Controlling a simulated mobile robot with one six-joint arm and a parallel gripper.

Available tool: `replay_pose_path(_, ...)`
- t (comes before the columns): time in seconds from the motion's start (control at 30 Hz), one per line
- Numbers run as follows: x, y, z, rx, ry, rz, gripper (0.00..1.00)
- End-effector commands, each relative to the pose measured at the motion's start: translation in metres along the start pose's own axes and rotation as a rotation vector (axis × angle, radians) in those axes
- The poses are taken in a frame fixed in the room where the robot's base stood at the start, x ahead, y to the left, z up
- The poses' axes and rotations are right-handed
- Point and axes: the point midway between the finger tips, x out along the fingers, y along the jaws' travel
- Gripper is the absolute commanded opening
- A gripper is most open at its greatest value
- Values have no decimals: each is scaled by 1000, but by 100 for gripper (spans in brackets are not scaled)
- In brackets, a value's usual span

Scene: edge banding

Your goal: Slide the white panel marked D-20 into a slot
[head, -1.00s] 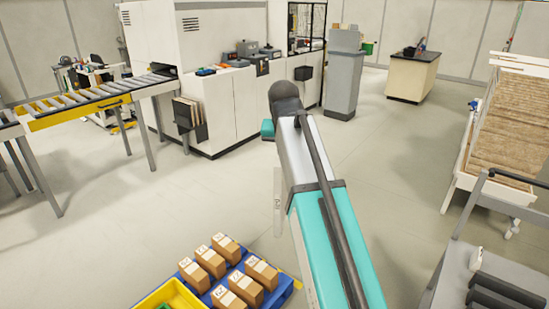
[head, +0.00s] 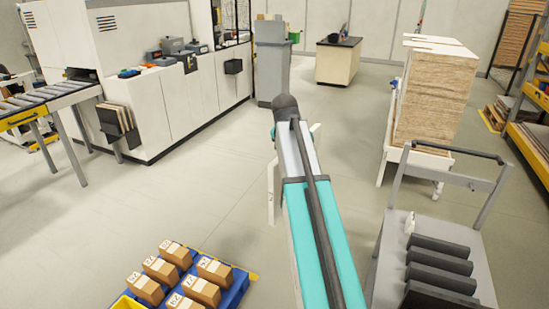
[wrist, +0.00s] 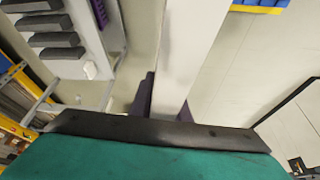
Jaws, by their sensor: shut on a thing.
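A white panel (head: 272,193) shows in the head view as a thin upright strip left of my arm, mostly hidden behind it. Its marking is too small to read. In the wrist view the panel (wrist: 190,50) runs from the top edge down between the purple fingers of my gripper (wrist: 162,100), which is shut on it. The grey cart (head: 387,268) stands at right, with several dark parallel bars (head: 440,262) and gaps between them. In the wrist view the bars (wrist: 50,40) are at upper left, apart from the panel.
A blue pallet (head: 236,290) with several labelled boxes (head: 214,270) lies at front left. A trolley of stacked boards (head: 432,95) stands behind the cart. A white machine (head: 185,110) and a roller conveyor (head: 45,100) are at left. Floor (head: 195,205) between them is clear.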

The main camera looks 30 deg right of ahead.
Motion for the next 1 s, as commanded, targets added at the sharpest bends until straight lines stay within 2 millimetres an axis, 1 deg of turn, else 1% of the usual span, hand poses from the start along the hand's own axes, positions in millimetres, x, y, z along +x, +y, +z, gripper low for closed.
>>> replay_pose_path(0.03,6,12,-9,29,2,13,0)
replay_pose_path(0.1,16,26,-17,69,3,30,0)
replay_pose_path(0.27,36,60,-34,156,1,66,0)
replay_pose_path(0.4,53,90,-48,234,2,98,0)
replay_pose_path(0.7,88,159,-71,396,2,165,0)
replay_pose_path(1.0,121,232,-87,558,2,233,0)
